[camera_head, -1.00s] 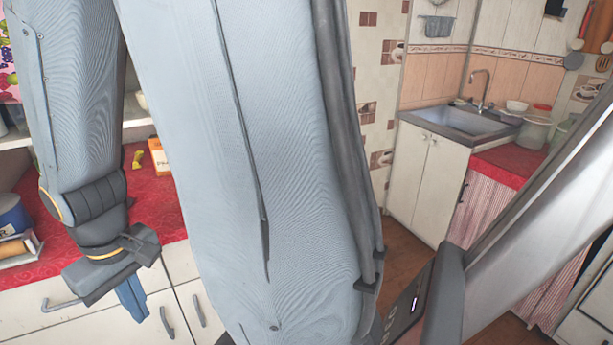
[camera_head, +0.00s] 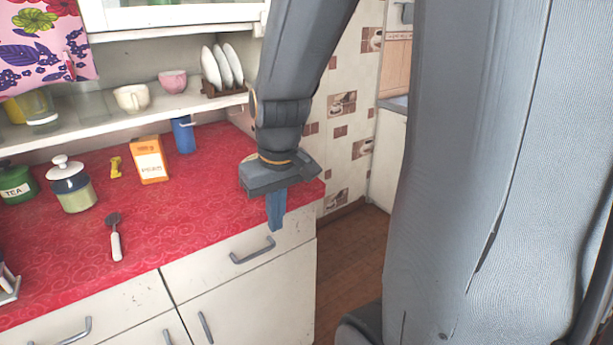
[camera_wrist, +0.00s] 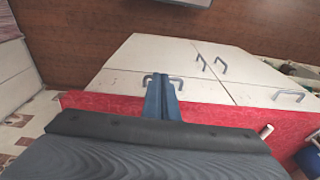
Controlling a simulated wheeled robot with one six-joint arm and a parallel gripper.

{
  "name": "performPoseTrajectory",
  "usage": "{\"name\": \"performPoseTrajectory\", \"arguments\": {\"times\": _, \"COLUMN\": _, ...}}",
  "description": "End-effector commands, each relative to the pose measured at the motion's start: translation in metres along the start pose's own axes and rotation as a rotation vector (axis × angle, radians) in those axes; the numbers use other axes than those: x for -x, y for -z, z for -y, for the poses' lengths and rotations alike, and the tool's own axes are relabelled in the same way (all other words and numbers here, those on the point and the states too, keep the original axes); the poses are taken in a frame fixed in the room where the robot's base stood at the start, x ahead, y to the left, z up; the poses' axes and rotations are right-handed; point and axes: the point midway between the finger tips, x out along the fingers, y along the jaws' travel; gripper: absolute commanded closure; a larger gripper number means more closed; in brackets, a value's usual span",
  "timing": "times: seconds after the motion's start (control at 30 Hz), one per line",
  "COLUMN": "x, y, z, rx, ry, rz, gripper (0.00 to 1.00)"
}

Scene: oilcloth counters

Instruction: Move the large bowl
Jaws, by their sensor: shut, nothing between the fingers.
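I cannot make out a large bowl for certain in the current views. On the shelf above the counter in the head view stand a small pink bowl (camera_head: 173,81) and a cream cup or bowl (camera_head: 132,97). My gripper (camera_head: 275,222) points down at the right front corner of the red counter, in front of the drawer fronts, with its blue fingers together and empty. The wrist view shows the shut fingers (camera_wrist: 161,88) against the cabinet front. My arm hides much of the right side of the head view.
The red counter (camera_head: 190,227) holds an orange box (camera_head: 149,160), a blue cup (camera_head: 183,135), a white-lidded jar (camera_head: 72,186), a green tea jar (camera_head: 15,184) and a brush-like utensil (camera_head: 115,238). Plates (camera_head: 222,66) stand on the shelf. Brown floor (camera_head: 350,262) is open right of the cabinet.

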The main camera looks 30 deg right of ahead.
Motion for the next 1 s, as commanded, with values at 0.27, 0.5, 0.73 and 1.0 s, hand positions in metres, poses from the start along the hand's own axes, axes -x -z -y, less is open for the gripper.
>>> {"name": "performPoseTrajectory", "arguments": {"times": 0.27, "x": 0.076, "y": 0.050, "z": -0.092, "rx": 0.009, "ry": -0.005, "rz": -0.121, "gripper": 1.00}}
{"name": "performPoseTrajectory", "arguments": {"times": 0.5, "x": 0.091, "y": 0.057, "z": -0.114, "rx": 0.027, "ry": -0.008, "rz": -0.148, "gripper": 1.00}}
{"name": "performPoseTrajectory", "arguments": {"times": 0.73, "x": 0.055, "y": 0.061, "z": -0.113, "rx": 0.027, "ry": -0.005, "rz": -0.143, "gripper": 1.00}}
{"name": "performPoseTrajectory", "arguments": {"times": 1.0, "x": 0.005, "y": 0.069, "z": -0.113, "rx": 0.026, "ry": -0.006, "rz": -0.144, "gripper": 1.00}}
